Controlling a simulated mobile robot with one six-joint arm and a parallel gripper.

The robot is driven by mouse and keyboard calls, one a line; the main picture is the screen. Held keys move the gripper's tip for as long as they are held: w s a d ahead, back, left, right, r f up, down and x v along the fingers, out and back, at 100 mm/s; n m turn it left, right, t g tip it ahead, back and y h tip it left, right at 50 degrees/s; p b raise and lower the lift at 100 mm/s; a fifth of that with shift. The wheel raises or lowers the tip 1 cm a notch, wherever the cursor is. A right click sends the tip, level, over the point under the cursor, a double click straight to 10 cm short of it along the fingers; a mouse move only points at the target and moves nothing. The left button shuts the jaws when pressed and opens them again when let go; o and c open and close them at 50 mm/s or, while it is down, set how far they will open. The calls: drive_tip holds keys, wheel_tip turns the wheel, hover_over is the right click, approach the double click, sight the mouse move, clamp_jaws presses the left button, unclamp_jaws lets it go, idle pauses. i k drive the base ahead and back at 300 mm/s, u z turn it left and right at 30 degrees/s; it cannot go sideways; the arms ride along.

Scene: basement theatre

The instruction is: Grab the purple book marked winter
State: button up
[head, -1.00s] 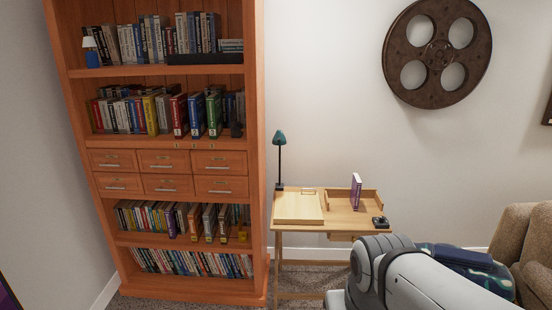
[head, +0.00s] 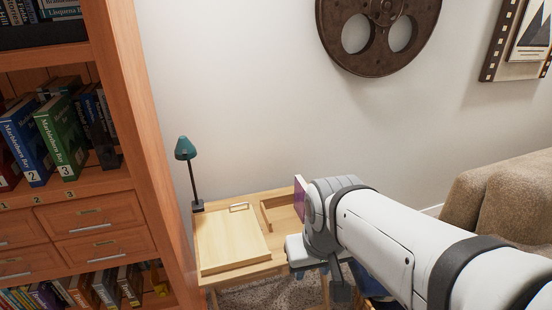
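A thin upright book with a purple face (head: 299,199) stands at the back right of the small wooden desk (head: 230,271). My arm partly covers it, and no marking on it can be read. Another purple spine (head: 45,295) shows in the lower shelf at the far left, its title too small to read. My arm reaches in from the right, and its wrist end, with my gripper (head: 303,255), is over the desk's right part, in front of and below the book in the picture. The fingers cannot be made out.
A pale wooden board (head: 232,240) lies on the desk's left. A teal lamp (head: 186,150) stands behind it. A tall bookcase (head: 150,150) rises at left. A film reel (head: 378,30) hangs on the wall. A brown armchair (head: 500,200) is at right.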

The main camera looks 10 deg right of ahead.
sight(301, 185)
drive_tip(key=z, duration=0.2)
drive_tip(key=i, duration=1.1)
drive_tip(key=z, duration=0.25)
